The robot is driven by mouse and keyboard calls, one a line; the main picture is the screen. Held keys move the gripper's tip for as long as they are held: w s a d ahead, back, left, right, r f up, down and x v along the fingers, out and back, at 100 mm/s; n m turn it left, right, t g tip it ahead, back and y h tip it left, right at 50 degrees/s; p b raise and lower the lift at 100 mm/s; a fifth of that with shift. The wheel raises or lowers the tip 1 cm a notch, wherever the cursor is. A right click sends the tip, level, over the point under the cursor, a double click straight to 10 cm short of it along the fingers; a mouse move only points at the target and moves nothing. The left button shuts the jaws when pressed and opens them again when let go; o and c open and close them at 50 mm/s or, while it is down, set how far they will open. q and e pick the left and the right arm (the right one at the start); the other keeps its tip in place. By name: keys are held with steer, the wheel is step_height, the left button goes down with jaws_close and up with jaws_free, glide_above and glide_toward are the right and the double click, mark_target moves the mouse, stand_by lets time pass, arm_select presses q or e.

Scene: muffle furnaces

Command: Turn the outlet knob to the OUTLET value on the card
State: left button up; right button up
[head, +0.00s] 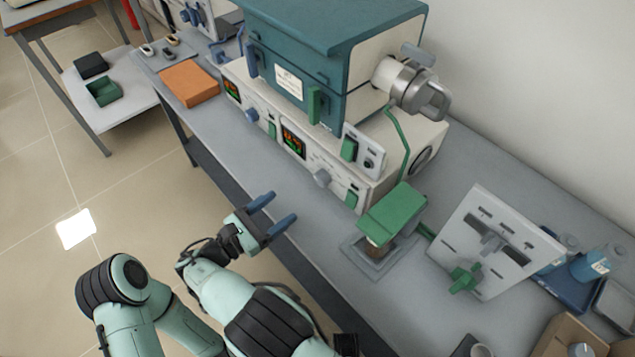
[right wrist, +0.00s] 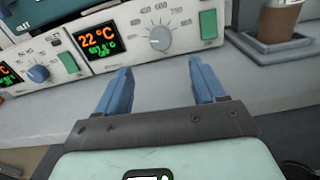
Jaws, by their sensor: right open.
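A grey knob (head: 322,178) with a numbered dial sits on the furnace's control panel; it also shows in the right wrist view (right wrist: 160,38), right of a display reading 22 °C (right wrist: 100,40). A blue knob (head: 252,116) sits farther left, also in the right wrist view (right wrist: 38,74). I cannot read which knob is the outlet one. A white card (head: 288,82) is on the furnace front, its text too small to read. My right gripper (head: 272,211) is open and empty, its blue fingers (right wrist: 160,82) apart from and in front of the grey knob.
The teal furnace (head: 345,20) stands on the grey bench. Green switches (head: 351,200) sit beside the knobs. A green-topped device (head: 393,213) and a tilted white panel (head: 490,245) stand to the right. An orange block (head: 188,84) lies left. The bench front by the gripper is clear.

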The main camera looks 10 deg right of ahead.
mark_target(319, 181)
steer(key=b+x, duration=0.1)
steer(key=x, duration=1)
steer(key=shift+w+d, duration=0.2)
steer(key=shift+d, duration=0.15)
arm_select(q)
steer(key=shift+w+a+f+t, duration=0.25)
steer(key=shift+w+f, duration=0.15)
steer(key=shift+w, duration=0.1)
steer(key=shift+w+a+f+t, duration=0.15)
steer(key=shift+w+a+f, duration=0.05)
steer(key=shift+w+f, duration=0.2)
arm_select(e)
steer(key=c, duration=1.1)
steer(key=shift+o, duration=0.2)
arm_select(q)
steer(key=shift+s+d+r, duration=0.1)
steer(key=shift+r, duration=0.05)
arm_select(e)
steer(key=shift+m, duration=0.4)
steer(key=m, duration=0.2)
steer(key=shift+s+m, duration=0.1)
steer(key=shift+m, duration=0.2)
arm_select(q)
steer(key=shift+s+d+r, duration=0.15)
steer(key=shift+s+r, duration=0.1)
steer(key=shift+s, duration=0.1)
arm_select(e)
steer(key=shift+m, duration=1.6)
